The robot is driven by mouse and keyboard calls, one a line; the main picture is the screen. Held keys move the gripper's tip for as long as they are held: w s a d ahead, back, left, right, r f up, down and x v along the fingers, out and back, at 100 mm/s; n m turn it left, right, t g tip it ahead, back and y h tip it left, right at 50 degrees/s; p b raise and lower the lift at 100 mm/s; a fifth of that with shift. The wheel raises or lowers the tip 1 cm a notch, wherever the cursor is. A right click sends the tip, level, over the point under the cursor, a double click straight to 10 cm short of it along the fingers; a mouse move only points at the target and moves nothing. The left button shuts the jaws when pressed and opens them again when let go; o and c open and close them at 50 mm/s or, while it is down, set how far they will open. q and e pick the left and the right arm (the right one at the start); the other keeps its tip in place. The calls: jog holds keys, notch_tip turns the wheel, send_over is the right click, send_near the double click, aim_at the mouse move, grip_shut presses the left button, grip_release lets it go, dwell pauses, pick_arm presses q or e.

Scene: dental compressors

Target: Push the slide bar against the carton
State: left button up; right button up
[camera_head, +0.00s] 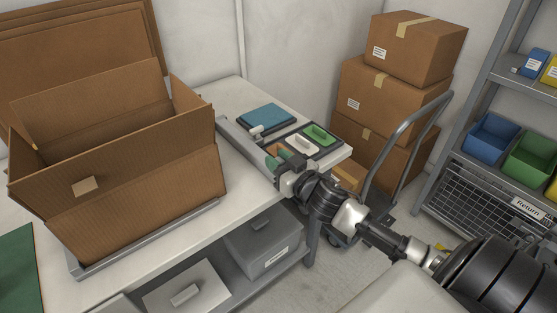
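The open brown carton (150,190) stands upright on a grey base on the white table at the left, flaps up. The slide bar (243,147) appears as a long grey bar lying across the table just right of the carton. Its far end looks close to the carton's corner; its near end stands apart, with bare table between. My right gripper (284,168) comes in from the lower right and is at the bar's near end. I cannot tell whether it touches the bar, and its fingers are too small and hidden to read. My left gripper is not in view.
A teal pad (264,116) and a dark tray (325,141) with green and white pieces lie right of the bar. Stacked boxes (395,95) stand on a hand cart behind. A shelf rack with bins (491,138) is at the right.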

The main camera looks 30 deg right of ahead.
grip_shut()
jog(key=a, duration=0.3)
jog(key=a+p, duration=0.1)
jog(key=a, duration=0.3)
jog(key=s+a+p, duration=0.1)
jog(key=a, duration=0.3)
jog(key=shift+o, duration=1.6)
grip_release()
jog(key=o, duration=0.3)
jog(key=shift+a, duration=0.2)
jog(key=shift+d, duration=0.15)
